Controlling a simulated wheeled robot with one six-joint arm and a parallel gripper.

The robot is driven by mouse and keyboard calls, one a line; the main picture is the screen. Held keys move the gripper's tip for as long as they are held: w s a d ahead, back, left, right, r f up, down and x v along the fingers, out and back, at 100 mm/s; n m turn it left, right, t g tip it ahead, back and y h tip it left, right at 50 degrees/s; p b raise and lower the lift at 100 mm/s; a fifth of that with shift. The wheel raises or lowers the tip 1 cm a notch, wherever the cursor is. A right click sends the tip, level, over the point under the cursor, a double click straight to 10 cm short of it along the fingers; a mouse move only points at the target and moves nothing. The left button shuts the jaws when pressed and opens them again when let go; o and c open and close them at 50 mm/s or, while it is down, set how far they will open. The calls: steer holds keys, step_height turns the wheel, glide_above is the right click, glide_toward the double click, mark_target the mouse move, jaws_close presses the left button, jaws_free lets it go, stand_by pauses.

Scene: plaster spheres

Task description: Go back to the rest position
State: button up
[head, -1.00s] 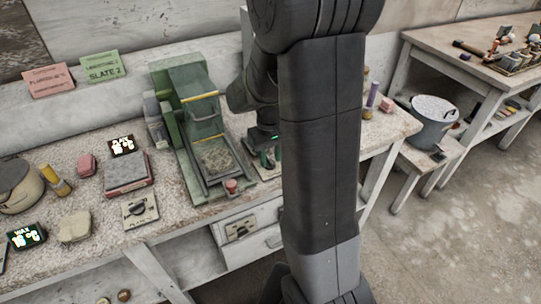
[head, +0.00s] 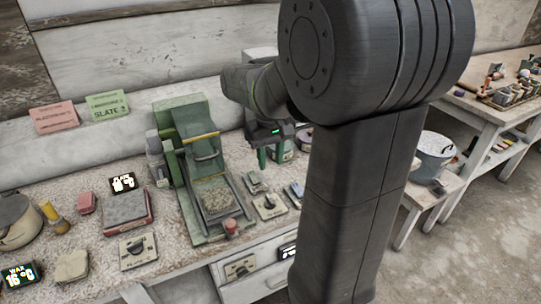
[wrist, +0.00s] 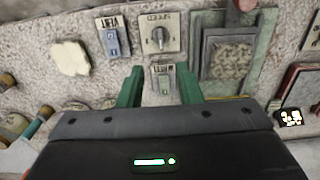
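My gripper (head: 271,157) hangs above the bench, just right of the green press (head: 203,170), with its green fingers pointing down. In the wrist view my gripper (wrist: 160,78) has its two fingers well apart, with nothing held between them. A small switch panel (wrist: 162,82) on the bench shows through the gap, below the fingers. My arm's thick dark links fill the right middle of the head view and hide part of the bench behind them.
The bench (head: 100,235) holds a knob panel (head: 270,206), a red-edged slab (head: 125,211), a pot (head: 15,220) and lit displays (head: 18,275). A bucket (head: 434,152) stands on a low stool at right. Open floor (head: 480,235) lies at lower right.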

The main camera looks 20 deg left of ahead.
mark_target(270, 200)
stand_by(0.5)
step_height(270, 200, down, 14)
steer(key=shift+r+b, duration=0.1)
steer(key=shift+b, duration=0.3)
stand_by(0.4)
